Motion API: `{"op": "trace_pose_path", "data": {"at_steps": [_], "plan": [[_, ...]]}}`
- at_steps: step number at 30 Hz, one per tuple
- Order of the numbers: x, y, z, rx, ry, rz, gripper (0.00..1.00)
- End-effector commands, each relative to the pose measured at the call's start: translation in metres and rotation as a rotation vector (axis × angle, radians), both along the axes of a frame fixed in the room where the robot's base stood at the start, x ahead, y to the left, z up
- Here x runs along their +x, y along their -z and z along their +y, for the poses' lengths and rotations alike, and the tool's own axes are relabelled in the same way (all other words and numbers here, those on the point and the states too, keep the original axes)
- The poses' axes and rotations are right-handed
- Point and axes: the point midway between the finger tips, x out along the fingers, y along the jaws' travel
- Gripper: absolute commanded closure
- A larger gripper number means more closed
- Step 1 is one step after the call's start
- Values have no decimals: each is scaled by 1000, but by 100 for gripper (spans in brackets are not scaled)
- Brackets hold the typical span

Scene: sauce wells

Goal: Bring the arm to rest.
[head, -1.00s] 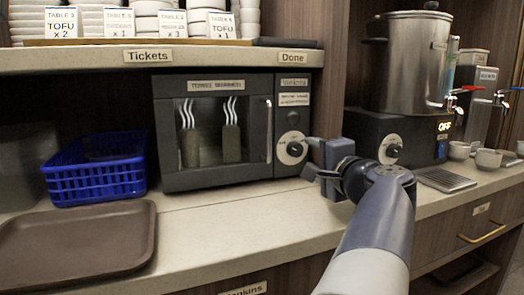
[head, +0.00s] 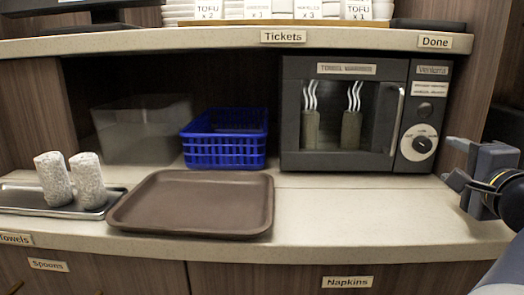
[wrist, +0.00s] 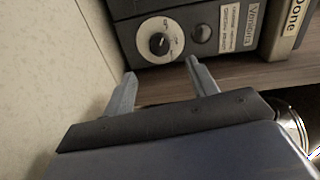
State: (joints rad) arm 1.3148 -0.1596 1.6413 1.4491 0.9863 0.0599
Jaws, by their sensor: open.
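My gripper (head: 462,184) is at the right edge of the head view, to the right of the towel warmer (head: 343,115) and above the counter. Its fingers are apart with nothing between them. In the wrist view my gripper (wrist: 160,82) shows two spread fingers, with the towel warmer's dial (wrist: 158,43) beyond them. The warmer's door is shut, and two steaming rolled towels show through its window. Most of my arm is cut off by the head view's right edge.
A brown tray (head: 125,222) lies on the counter, with a blue basket (head: 223,152) and a clear bin (head: 143,135) behind it. Two rolled towels (head: 70,181) stand on a metal tray (head: 17,197) at left. A shelf (head: 200,42) overhangs the counter. Bare counter (head: 370,215) lies before the warmer.

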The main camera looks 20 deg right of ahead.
Motion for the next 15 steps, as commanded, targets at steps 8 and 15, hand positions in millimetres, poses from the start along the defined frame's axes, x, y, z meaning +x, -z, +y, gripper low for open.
{"op": "trace_pose_path", "data": {"at_steps": [8, 15], "plan": [[40, 4, -13, 1, -5, 0, 45], [74, 5, -25, 1, -3, 0, 45]]}}
